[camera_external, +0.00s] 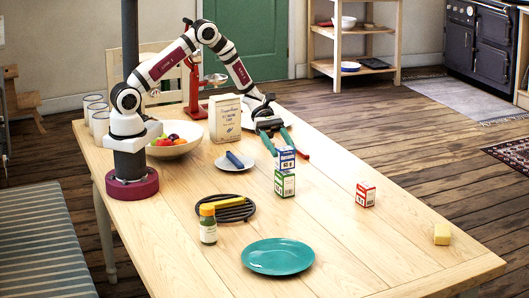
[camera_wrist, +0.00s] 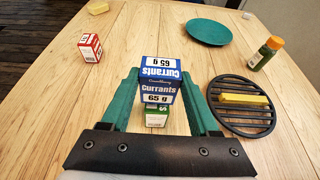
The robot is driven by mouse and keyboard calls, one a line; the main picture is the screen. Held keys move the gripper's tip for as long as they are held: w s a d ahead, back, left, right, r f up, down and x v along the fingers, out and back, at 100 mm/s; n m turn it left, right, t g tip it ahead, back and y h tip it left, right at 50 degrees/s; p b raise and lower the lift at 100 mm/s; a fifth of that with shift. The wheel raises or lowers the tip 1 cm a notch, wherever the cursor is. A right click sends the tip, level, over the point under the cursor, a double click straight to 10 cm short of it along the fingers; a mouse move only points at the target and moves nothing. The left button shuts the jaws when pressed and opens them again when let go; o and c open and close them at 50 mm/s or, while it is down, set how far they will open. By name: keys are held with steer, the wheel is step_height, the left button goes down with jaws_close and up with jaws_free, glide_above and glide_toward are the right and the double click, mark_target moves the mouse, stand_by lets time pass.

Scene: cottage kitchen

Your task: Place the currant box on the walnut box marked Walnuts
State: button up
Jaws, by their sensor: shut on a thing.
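The blue and white currant box (camera_wrist: 160,72) reads "Currants" and "65 g" in the wrist view. It also shows in the external view (camera_external: 285,158). My gripper (camera_wrist: 160,82) is shut on it, with a green finger at each side. A green and white box (camera_external: 284,184) stands upright on the table directly under the currant box; its top is covered. In the wrist view, part of this green box (camera_wrist: 156,116) shows below the currant box. The two look in line and touching, or nearly so. I cannot read the green box's name.
A red and white box (camera_external: 365,195) stands apart to the right, with a butter-yellow block (camera_external: 442,234) beyond. A cream carton (camera_external: 225,118) and fruit bowl (camera_external: 170,149) stand behind.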

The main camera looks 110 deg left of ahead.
steer(key=shift+f, duration=0.4)
steer(key=o, duration=1.4)
steer(key=shift+f, duration=0.15)
